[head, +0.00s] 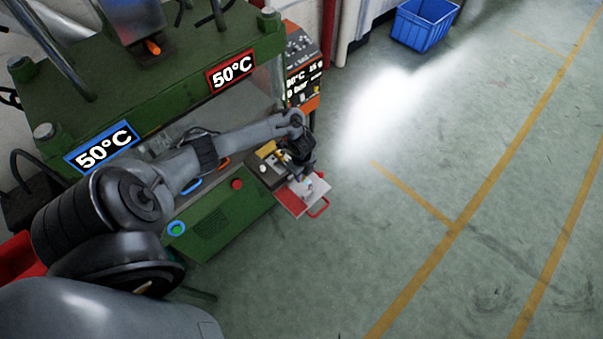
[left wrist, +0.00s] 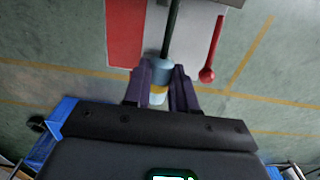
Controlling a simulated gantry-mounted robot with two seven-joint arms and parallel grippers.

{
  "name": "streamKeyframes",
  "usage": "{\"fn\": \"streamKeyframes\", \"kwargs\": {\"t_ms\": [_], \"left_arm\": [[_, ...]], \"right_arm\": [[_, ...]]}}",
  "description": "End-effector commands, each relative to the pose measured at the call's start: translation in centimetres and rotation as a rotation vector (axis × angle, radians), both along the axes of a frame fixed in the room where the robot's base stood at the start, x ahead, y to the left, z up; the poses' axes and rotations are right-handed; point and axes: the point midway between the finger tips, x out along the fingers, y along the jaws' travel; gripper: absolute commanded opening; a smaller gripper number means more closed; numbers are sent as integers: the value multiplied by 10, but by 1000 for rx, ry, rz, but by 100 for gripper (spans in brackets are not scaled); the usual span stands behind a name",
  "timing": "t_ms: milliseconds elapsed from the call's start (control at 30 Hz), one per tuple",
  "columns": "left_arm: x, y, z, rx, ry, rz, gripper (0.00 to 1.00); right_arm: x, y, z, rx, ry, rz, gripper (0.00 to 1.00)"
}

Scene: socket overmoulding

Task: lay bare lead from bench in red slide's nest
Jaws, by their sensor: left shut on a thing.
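My left gripper (head: 305,174) is over the red slide (head: 290,201) at the right end of the green press. In the left wrist view my left gripper (left wrist: 160,80) is shut on the bare lead (left wrist: 161,70), around its grey-blue end piece with a yellow band. The lead's dark cable runs up the picture, over the pale plate of the red slide (left wrist: 126,35). The slide's red handle (left wrist: 208,72) is to the right of the lead. The nest is hard to make out, and I cannot tell whether the lead touches it. My right gripper is out of view.
The press (head: 215,222) has a blue 50°C sign (head: 103,147) and a red 50°C sign (head: 231,73). A control panel (head: 302,70) stands behind the slide. A blue crate (head: 424,24) is far off on the floor. The floor right of the slide is clear.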

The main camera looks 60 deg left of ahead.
Motion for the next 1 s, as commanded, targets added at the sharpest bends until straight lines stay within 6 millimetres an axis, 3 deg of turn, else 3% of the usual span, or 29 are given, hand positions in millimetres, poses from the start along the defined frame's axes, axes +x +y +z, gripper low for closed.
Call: {"fn": "streamKeyframes", "kwargs": {"t_ms": [600, 1000], "left_arm": [[0, 0, -46, 0, 0, -1, 0], [0, 0, -61, 0, 0, -1, 0]], "right_arm": [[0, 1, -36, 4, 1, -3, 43], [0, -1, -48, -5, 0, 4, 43]]}}
